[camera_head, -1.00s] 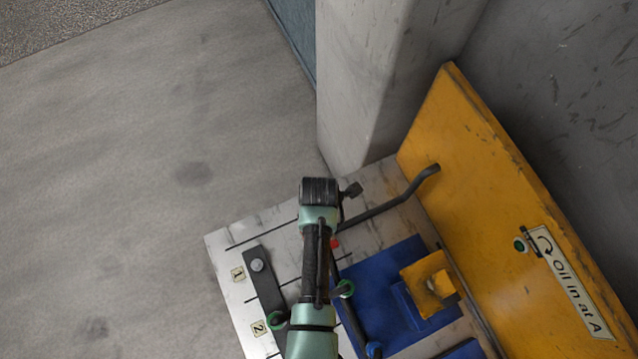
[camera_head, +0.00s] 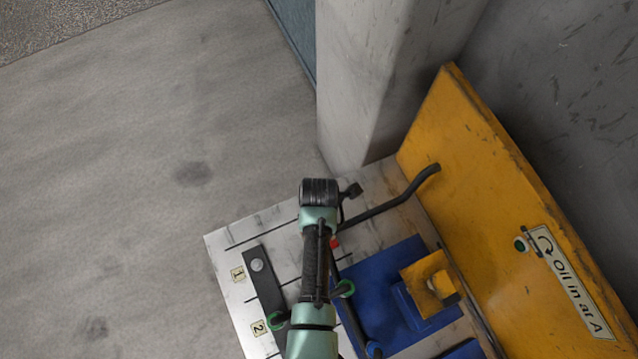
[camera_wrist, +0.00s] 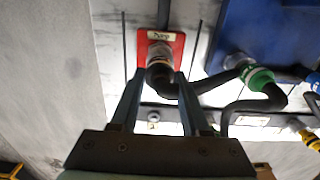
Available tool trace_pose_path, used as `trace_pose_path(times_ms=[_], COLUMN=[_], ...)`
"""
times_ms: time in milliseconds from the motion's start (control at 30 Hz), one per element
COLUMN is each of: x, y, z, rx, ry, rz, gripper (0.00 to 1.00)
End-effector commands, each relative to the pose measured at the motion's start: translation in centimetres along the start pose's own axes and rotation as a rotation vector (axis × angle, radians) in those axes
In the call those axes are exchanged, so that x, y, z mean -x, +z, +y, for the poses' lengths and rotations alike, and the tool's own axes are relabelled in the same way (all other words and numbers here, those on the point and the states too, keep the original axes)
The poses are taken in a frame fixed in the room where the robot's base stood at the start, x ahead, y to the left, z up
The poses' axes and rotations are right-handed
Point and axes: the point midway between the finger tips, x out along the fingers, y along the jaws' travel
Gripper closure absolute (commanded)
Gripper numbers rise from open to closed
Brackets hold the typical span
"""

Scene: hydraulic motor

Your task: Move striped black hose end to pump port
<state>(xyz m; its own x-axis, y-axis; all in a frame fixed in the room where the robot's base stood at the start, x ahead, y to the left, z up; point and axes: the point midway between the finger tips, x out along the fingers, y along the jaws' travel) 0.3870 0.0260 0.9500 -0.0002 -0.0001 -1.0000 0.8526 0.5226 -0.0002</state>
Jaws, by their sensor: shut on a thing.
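In the wrist view, my gripper (camera_wrist: 158,80) has its two fingers on either side of a black hose end (camera_wrist: 160,78) and is shut on it. The hose end is at the metal pump port (camera_wrist: 159,52), which stands on a red plate (camera_wrist: 175,42) labelled "Pump". They look in line and touching, but I cannot tell how far the end is seated. The hose runs right behind the right finger; its stripe is not clear. In the head view, my arm hides the gripper and hose end; only a bit of the red plate (camera_head: 335,243) shows.
A blue block (camera_wrist: 262,35) carries a green-collared hose fitting (camera_wrist: 258,77) to the right. A yellow-collared fitting (camera_wrist: 309,138) is at the far right. In the head view, a yellow panel (camera_head: 490,170) and grey pillar (camera_head: 355,90) stand behind the bench; open floor lies left.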

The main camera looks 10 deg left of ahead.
Motion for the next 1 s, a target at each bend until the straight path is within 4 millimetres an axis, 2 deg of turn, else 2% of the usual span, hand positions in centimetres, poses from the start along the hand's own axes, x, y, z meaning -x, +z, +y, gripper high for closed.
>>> trace_pose_path(times_ms=[300,333,500,533,1000], x=[-1.4,-1.4,-1.2,-1.3,-1.3], y=[0.0,0.0,0.0,0.0,0.0], z=[0.1,0.1,0.1,0.1,0.0], rx=[0.000,0.000,0.000,0.000,0.000], ry=[0.002,0.002,0.001,0.001,0.000], rz=[-0.001,-0.001,-0.001,-0.001,0.000], gripper=[1.00,0.52,0.21,0.19,0.19])
